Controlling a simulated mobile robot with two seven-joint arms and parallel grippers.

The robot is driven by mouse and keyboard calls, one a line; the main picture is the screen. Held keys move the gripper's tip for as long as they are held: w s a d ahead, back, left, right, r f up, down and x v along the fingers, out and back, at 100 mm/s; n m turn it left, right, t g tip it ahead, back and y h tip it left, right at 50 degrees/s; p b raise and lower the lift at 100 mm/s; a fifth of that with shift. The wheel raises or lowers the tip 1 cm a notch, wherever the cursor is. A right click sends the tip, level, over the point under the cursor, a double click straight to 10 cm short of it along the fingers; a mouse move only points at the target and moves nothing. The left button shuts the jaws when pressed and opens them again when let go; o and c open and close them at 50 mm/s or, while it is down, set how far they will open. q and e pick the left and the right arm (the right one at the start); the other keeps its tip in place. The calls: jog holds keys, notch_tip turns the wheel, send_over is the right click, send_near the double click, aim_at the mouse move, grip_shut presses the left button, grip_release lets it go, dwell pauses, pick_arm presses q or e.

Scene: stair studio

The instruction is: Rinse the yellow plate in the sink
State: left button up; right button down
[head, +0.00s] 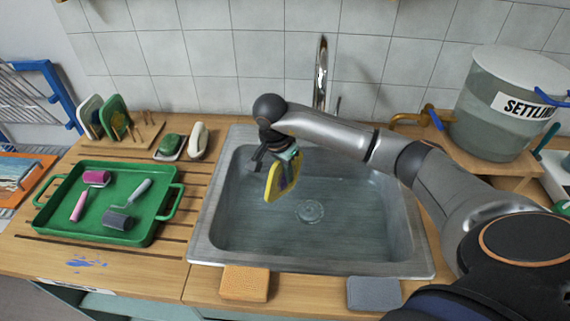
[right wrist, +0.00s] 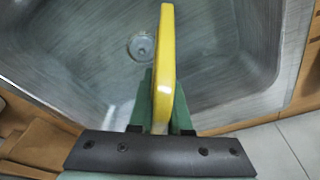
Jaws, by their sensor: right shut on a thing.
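The yellow plate (head: 283,178) hangs tilted on edge over the left part of the sink. Its face shows dark bluish smears in the head view. My right gripper (head: 287,156) is shut on the plate's rim and holds it from above. In the right wrist view the yellow plate (right wrist: 167,60) stands edge-on between the green fingers. The metal sink (head: 205,225) has a round drain (head: 310,211) at its bottom. The tall chrome tap (head: 321,75) stands behind the sink. I cannot tell whether water runs. My left gripper is not in view.
A green tray (head: 150,232) with rollers lies left of the sink. Behind it are a plate rack (head: 140,130) and soap (head: 170,145). An orange sponge (head: 245,283) and a grey one (head: 373,293) lie at the front edge. A large bucket (head: 495,115) stands right.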

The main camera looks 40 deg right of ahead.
aim_at(285, 181)
jog(key=b+x, duration=0.1)
jog(key=x, duration=0.1)
jog(key=b+x, duration=0.1)
jog(key=x, duration=0.1)
jog(key=shift+s+a, duration=0.1)
jog(key=shift+a, duration=0.3)
jog(key=a+b+x, duration=0.2)
jog(key=b+x, duration=0.5)
jog(key=x, duration=0.3)
jog(key=shift+s+f, duration=0.25)
jog(key=shift+f, duration=0.05)
dwell(1.2)
jog(key=shift+w+d+r+p+v, duration=0.1)
jog(key=shift+d+p+v, duration=0.25)
jog(key=shift+p+v, duration=1.2)
jog(key=shift+w+d+r+p+v, duration=0.1)
jog(key=shift+d+p+v, duration=0.3)
jog(key=shift+p+v, duration=1.15)
jog(key=shift+w+d+r+p+v, duration=0.1)
jog(key=shift+d+p+v, duration=0.5)
jog(key=shift+v, duration=1.7)
jog(key=shift+p+v, duration=1.15)
jog(key=shift+v, duration=0.5)
jog(key=shift+d+r, duration=0.1)
jog(key=shift+r, duration=2.7)
